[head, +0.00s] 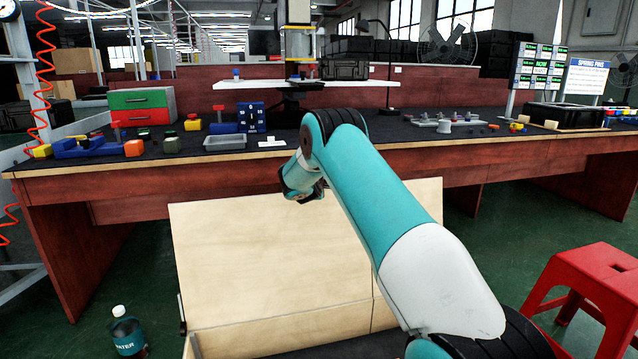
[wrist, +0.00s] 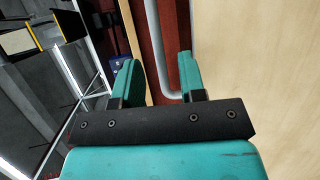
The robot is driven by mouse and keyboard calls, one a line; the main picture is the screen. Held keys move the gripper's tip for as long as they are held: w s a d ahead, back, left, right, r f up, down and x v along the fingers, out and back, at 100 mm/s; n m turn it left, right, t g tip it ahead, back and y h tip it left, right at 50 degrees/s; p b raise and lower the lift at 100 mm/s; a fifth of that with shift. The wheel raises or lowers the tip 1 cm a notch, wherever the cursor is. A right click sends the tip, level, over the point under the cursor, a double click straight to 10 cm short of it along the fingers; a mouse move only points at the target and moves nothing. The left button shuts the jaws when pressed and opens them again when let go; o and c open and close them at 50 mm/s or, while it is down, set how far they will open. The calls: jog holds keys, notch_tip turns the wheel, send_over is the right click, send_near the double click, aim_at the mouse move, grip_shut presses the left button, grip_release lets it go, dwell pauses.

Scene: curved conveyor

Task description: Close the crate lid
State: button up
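The crate lid (head: 265,250) is a broad pale wooden panel in the head view. It stands open, raised and leaning, with its top edge just below the workbench front. A narrower pale wooden crate wall (head: 285,331) lies below it, and the rest of the crate is mostly cut off at the bottom. My gripper (head: 303,192) is at the lid's top edge in the head view, its fingers hard to make out there. In the wrist view my gripper (wrist: 159,75) shows two teal fingers apart, with nothing held between them. The pale panel (wrist: 262,65) fills the right side, beside the right finger.
The workbench (head: 130,187) stands right behind the lid, with trays, blocks and fittings on its dark top. A red stool (head: 595,290) stands at the right, and a water bottle (head: 127,332) is on the floor at the lower left. A grey tube (wrist: 158,55) shows beyond the fingers.

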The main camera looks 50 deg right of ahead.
jog(key=shift+b+x, duration=0.35)
jog(key=shift+x, duration=1.85)
grip_shut()
